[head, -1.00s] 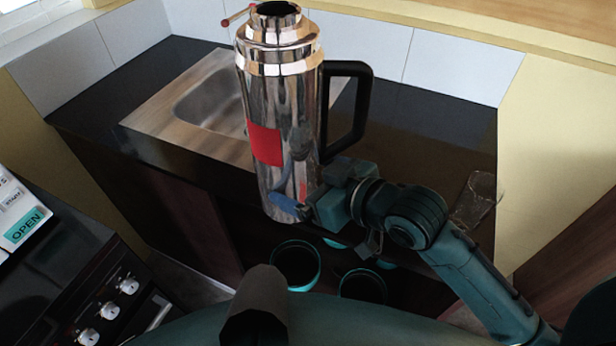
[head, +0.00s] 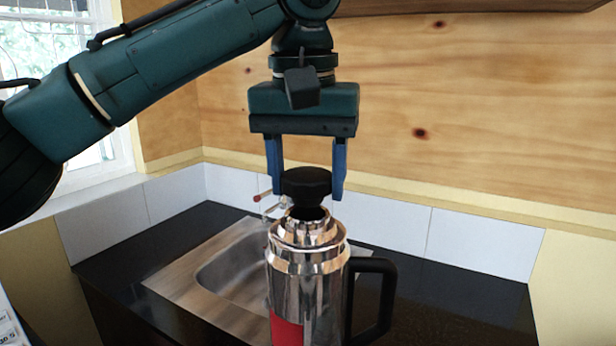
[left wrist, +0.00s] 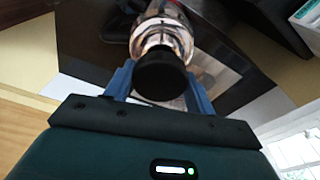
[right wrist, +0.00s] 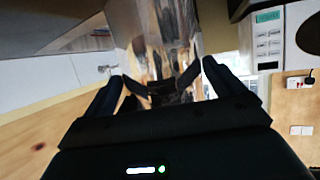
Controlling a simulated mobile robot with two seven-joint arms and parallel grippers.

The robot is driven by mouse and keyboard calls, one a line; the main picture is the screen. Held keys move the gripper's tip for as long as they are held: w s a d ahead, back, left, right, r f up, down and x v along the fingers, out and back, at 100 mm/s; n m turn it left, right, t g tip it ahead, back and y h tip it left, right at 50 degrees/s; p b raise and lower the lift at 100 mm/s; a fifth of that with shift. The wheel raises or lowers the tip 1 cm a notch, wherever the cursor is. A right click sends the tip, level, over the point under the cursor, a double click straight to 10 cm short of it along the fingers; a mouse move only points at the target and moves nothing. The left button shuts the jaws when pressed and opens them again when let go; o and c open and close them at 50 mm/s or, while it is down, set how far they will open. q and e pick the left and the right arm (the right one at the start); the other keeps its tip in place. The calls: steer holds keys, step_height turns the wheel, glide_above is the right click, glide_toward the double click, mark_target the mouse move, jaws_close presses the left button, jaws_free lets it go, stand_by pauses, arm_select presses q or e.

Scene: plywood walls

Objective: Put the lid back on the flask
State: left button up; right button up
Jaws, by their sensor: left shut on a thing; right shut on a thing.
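The flask (head: 305,268) is a tall shiny metal jug with a black handle (head: 388,300) and a red patch. It stands upright in the head view, its lower part out of the frame. The black lid (head: 306,181) is over the flask's mouth, its narrow lower part at the opening; I cannot tell whether it is seated. My left gripper (head: 307,192) points down, shut on the lid; the lid hides the mouth in the left wrist view (left wrist: 161,78). My right gripper (right wrist: 163,82), seen only in the right wrist view, is shut on the flask, whose metal fills the space beyond its fingers.
A sink (head: 235,275) in a dark counter (head: 130,270) lies behind the flask. A tap (head: 268,202) is close behind the lid. White tiles (head: 480,243) and a plywood wall (head: 440,120) close off the back. A window (head: 60,45) is at the left.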

arm_select(q)
steer(key=shift+f, duration=0.75)
steer(key=shift+f, duration=0.55)
